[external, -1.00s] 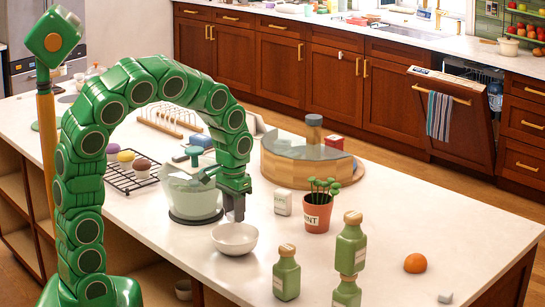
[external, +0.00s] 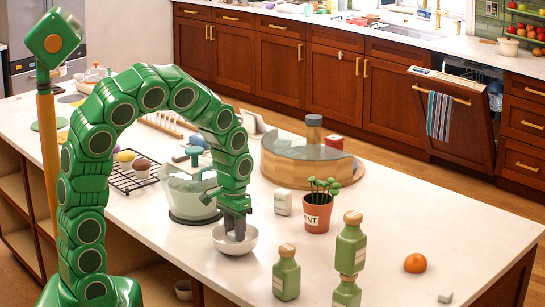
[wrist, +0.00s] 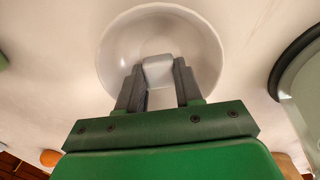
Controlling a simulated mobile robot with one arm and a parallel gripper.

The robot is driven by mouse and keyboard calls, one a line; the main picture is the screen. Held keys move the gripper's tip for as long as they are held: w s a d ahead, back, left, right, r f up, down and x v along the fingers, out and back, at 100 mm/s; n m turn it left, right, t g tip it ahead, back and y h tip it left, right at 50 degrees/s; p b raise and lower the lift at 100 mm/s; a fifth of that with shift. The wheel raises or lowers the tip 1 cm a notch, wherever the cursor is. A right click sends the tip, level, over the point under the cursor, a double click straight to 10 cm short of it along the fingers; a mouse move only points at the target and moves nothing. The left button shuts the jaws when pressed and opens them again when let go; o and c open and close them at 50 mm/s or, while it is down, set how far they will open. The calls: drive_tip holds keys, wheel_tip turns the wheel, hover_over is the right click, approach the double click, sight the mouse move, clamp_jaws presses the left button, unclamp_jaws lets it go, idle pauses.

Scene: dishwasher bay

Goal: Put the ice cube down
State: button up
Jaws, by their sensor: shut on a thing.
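My gripper (external: 236,234) points down into the white bowl (external: 222,246), with its fingertips at about rim level or lower. In the wrist view my gripper (wrist: 158,82) is shut on a pale grey ice cube (wrist: 158,68), held between the two fingers. The bowl (wrist: 205,45) shows behind the cube and surrounds it. I cannot tell whether the cube touches the bowl's bottom. In the external view the cube is mostly hidden by the fingers.
A potted plant (external: 317,212), a small white box (external: 283,204) and green bottles (external: 287,273) stand to the right. Another pale block (external: 446,296) and an orange (external: 415,263) lie farther right.

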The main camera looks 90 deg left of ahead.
drive_tip(key=o, duration=1.1)
drive_tip(key=shift+r, duration=0.1)
drive_tip(key=shift+r, duration=3.45)
drive_tip(key=shift+d, duration=0.1)
